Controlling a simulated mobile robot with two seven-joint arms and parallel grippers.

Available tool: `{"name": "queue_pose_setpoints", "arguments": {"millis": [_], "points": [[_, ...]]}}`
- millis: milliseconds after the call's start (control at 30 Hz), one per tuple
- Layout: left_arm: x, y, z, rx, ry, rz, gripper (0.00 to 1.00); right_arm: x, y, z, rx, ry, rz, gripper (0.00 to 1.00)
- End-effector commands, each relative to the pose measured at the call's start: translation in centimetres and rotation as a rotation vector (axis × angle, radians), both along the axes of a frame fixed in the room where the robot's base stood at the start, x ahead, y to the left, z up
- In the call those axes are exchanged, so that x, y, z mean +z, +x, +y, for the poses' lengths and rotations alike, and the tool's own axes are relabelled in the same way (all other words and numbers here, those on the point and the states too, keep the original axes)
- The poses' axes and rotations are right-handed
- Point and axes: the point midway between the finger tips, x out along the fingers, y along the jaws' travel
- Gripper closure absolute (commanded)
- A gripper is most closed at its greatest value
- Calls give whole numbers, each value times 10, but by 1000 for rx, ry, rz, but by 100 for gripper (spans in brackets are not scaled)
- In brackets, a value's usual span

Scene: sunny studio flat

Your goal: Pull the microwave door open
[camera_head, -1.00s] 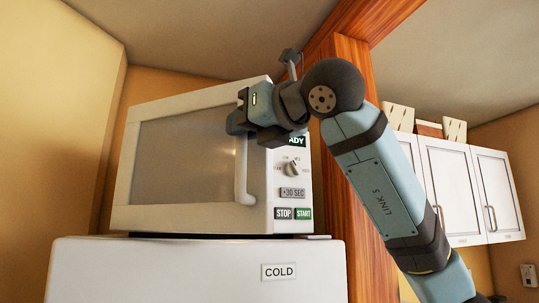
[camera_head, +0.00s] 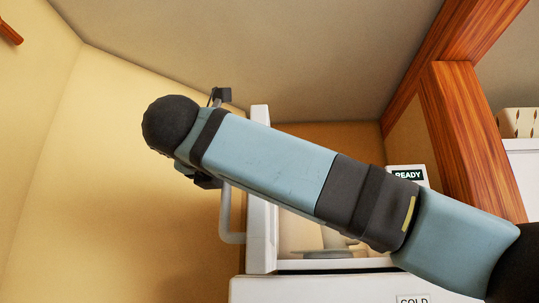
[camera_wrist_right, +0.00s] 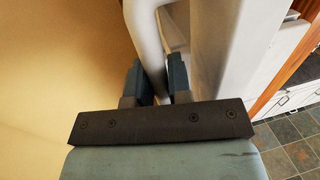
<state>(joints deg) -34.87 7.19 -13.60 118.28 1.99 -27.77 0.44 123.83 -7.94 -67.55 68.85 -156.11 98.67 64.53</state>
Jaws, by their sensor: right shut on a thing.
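The microwave door (camera_head: 262,215) stands swung open and appears nearly edge-on in the head view. Its white handle (camera_head: 226,215) points left, away from the cavity. The microwave's lit interior (camera_head: 300,235) shows below my right arm, which hides much of it. My right gripper (camera_head: 205,181) is mostly hidden behind its own wrist. In the right wrist view, my right gripper (camera_wrist_right: 151,82) has its two fingers on either side of the handle (camera_wrist_right: 146,35) and is shut on it. The door also shows there (camera_wrist_right: 225,50). My left gripper is not in view.
The microwave stands on a white fridge (camera_head: 310,290) with a COLD label. A wooden post (camera_head: 470,150) rises to the right. A yellow wall (camera_head: 110,190) lies left of the door, with free space between. White cabinets (camera_wrist_right: 300,75) show in the wrist view.

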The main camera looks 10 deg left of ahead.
Motion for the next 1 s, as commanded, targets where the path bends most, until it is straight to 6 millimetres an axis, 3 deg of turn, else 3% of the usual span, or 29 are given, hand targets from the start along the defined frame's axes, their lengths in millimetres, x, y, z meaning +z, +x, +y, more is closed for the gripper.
{"name": "queue_pose_setpoints", "arguments": {"millis": [133, 333, 867, 900, 1000], "points": [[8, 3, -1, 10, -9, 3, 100, 2, 2, 26, -61, -4, -1, 100], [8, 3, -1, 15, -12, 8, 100, 1, 6, 41, -111, -2, 0, 100], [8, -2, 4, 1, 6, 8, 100, 1, 9, 45, -129, 0, 0, 100], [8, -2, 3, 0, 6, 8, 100, 1, 9, 45, -129, 1, 0, 74], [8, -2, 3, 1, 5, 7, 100, 1, 9, 45, -129, 1, 0, 57]]}}
